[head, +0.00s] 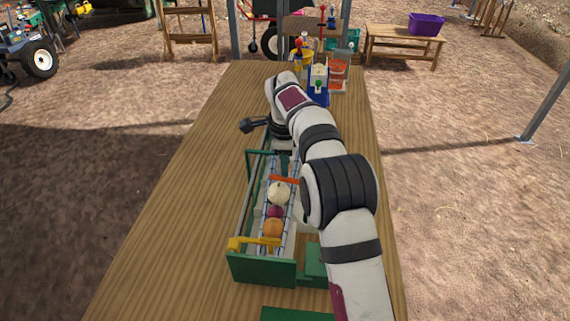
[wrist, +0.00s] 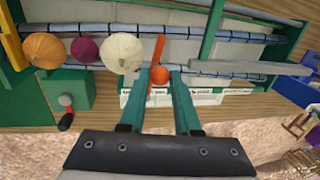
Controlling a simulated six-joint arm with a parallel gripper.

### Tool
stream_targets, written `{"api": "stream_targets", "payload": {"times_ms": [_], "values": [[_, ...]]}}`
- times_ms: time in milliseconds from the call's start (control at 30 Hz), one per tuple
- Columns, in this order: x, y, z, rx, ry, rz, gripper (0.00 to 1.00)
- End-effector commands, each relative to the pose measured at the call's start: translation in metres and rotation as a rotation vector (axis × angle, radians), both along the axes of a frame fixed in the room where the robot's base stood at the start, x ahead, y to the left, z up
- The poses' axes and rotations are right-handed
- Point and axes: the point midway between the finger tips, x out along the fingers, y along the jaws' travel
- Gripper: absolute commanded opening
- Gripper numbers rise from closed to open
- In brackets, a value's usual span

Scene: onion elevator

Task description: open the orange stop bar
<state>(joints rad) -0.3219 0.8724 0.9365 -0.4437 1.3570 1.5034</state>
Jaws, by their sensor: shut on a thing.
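The orange stop bar (head: 285,179) lies across the conveyor just beyond the white onion (head: 279,193) in the head view. In the wrist view the stop bar (wrist: 159,47) stands close beside the white onion (wrist: 122,53), and its round orange knob (wrist: 160,75) sits between the fingertips. My gripper (wrist: 161,75) is shut on that knob. In the head view my arm hides the fingers and the knob. A purple onion (head: 275,212) and an orange onion (head: 273,229) follow in a row behind the white one.
A yellow bar (head: 254,243) crosses the conveyor's near end. Green side frames (head: 248,190) flank the channel. Blue and white toys (head: 319,78) stand at the table's far end. The table's left side is clear.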

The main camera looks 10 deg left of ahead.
Motion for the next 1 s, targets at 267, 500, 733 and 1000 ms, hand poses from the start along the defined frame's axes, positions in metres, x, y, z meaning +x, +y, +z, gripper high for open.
{"api": "stream_targets", "payload": {"times_ms": [267, 500, 733, 1000], "values": [[0.014, -0.003, 0.0, 0.0, -0.003, -0.213, 0.0], [0.022, -0.007, 0.0, 0.0, -0.003, -0.366, 0.0], [0.027, -0.01, 0.0, -0.001, -0.004, -0.456, 0.0], [0.028, -0.011, 0.0, -0.001, -0.002, -0.491, 0.0]]}}
